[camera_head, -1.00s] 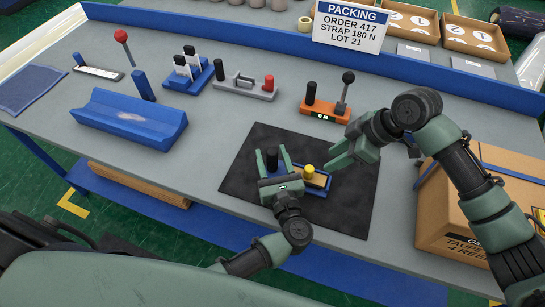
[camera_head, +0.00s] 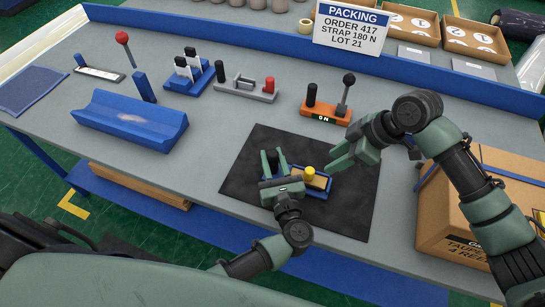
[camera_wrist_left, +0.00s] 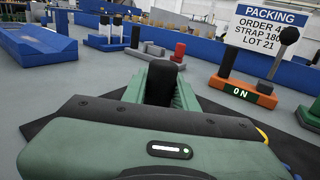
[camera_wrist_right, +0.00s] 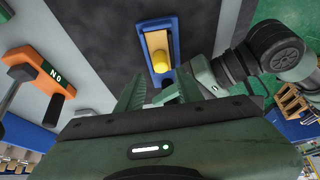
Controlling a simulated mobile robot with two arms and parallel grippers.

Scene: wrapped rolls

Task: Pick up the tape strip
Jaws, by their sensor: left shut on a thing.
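A small blue holder (camera_wrist_right: 176,38) with a tan top (camera_wrist_right: 156,40) lies on the black mat (camera_head: 340,215). It bears a yellow knob (camera_head: 308,173) and a black post (camera_wrist_left: 162,80). I cannot pick out a tape strip for certain; the tan top may be it. My left gripper (camera_head: 274,158) is shut on the black post, its fingers either side of it. The gripper hides part of the holder in the head view. My right gripper (camera_head: 336,157) is open and empty, above and right of the holder; its parted fingers show in the right wrist view (camera_wrist_right: 158,92).
An orange ON switch (camera_head: 326,110) with a lever stands behind the mat. A cardboard box (camera_head: 440,215) stands at the right. A blue cradle (camera_head: 130,120) and several small fixtures are at the left and back. The mat's front is clear.

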